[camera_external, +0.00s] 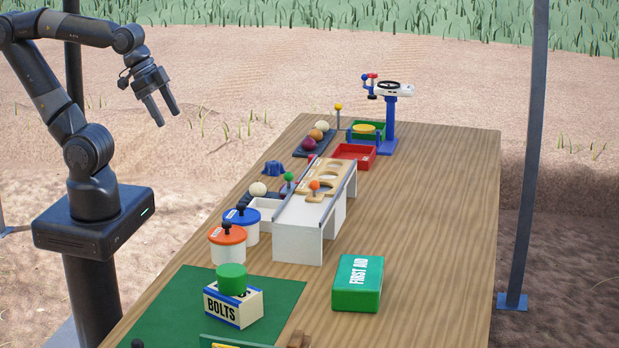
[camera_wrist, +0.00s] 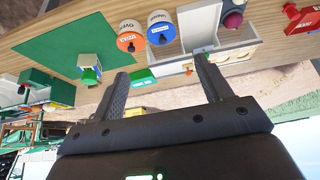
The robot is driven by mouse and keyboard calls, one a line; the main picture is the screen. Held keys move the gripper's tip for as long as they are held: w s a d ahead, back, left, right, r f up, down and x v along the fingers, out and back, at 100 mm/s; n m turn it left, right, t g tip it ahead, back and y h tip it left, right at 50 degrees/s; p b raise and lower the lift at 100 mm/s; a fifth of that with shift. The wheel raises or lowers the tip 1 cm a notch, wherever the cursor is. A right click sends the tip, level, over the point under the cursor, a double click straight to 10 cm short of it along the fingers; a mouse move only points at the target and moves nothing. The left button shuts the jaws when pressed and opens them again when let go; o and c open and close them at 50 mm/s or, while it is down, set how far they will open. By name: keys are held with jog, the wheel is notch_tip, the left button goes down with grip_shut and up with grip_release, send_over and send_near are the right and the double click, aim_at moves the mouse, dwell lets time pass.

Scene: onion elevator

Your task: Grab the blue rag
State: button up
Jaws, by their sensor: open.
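A small, crumpled dark-blue cloth, which looks like the blue rag (camera_external: 273,168), lies on the wooden table near its left edge, left of the white stand. I cannot make it out in the wrist view. My gripper (camera_external: 162,114) is open and empty, in the air left of the table and well apart from the cloth. Its two spread fingers also show in the wrist view (camera_wrist: 160,68), with nothing between them in their grip.
A white stand (camera_external: 298,243), orange-lidded tub (camera_external: 228,251) and blue-lidded tub (camera_external: 246,229) stand nearer the camera than the cloth. A dark tray (camera_external: 301,151) with several onions lies farther back. A green first aid box (camera_external: 357,298) is at right. A metal post (camera_external: 526,150) stands right of the table.

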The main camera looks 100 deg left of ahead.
jog(key=w+a+g+y, duration=0.1)
jog(key=w+a+g, duration=0.1)
jog(key=w+a, duration=0.7)
jog(key=n+g+h, duration=0.1)
jog(key=n+g, duration=0.1)
jog(key=g, duration=0.2)
send_over(274, 162)
notch_tip(274, 162, down, 18)
jog(key=f, duration=0.5)
jog(key=shift+s+f, duration=0.3)
jog(key=shift+w+f, duration=0.15)
jog(key=shift+f, duration=1.2)
jog(key=shift+w+f, duration=0.1)
jog(key=shift+f, duration=1.2)
